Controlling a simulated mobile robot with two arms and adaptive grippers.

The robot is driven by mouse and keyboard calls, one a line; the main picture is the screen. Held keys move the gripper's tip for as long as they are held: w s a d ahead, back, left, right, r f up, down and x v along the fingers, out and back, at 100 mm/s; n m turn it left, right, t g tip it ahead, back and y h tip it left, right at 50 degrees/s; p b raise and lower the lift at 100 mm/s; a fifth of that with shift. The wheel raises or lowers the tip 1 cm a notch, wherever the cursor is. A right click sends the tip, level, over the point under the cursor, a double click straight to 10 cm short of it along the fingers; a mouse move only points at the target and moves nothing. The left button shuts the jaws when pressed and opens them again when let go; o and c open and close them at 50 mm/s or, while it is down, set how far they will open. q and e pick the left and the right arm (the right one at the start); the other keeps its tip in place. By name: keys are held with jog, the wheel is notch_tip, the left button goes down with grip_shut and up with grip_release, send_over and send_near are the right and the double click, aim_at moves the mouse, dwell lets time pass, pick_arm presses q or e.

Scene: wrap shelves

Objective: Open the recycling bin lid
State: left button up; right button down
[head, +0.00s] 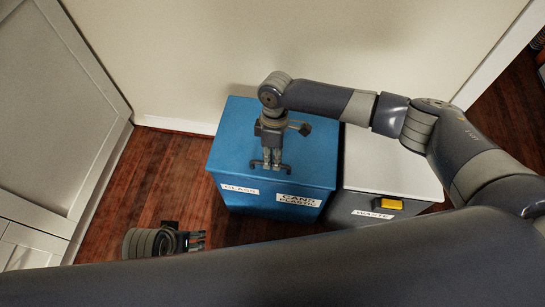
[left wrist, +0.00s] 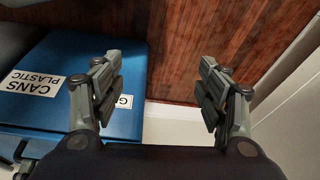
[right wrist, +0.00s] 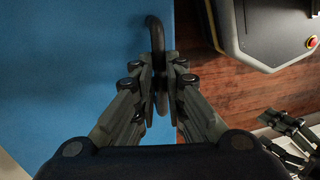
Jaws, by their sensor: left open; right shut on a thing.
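The blue recycling bin (head: 235,180) stands against the wall, with its flat blue lid (head: 235,125) down. White labels reading "CANS PLASTIC" (head: 298,200) and "GLASS" (head: 240,190) are on its front. My right gripper (head: 271,160) comes down over the lid's front edge and is shut on the dark lid handle (right wrist: 155,35), which shows between its fingers in the right wrist view. My left gripper (head: 199,240) is open and empty, low in front of the bin's left side. In the left wrist view its fingers (left wrist: 158,88) are spread, with the bin at left.
A waste bin (head: 390,170) with a white top and yellow button stands against the blue bin's right side. A grey cabinet (head: 60,110) is at the left. Wooden floor (head: 165,180) is free between the cabinet and the blue bin.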

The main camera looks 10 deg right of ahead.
jog(key=shift+r, duration=0.2)
pick_arm(q)
notch_tip(320, 180, down, 11)
jog(key=s+p, duration=0.2)
jog(key=p, duration=0.1)
jog(key=shift+g, duration=0.3)
pick_arm(e)
jog(key=w+d+r+g, duration=0.1)
jog(key=w+r, duration=0.3)
jog(key=r, duration=0.2)
jog(key=w+d+r+g+y, duration=0.1)
jog(key=w+d+r, duration=0.1)
jog(key=w+r, duration=0.2)
notch_tip(320, 180, up, 3)
jog(key=shift+w+r+g, duration=0.2)
jog(key=shift+g, duration=0.2)
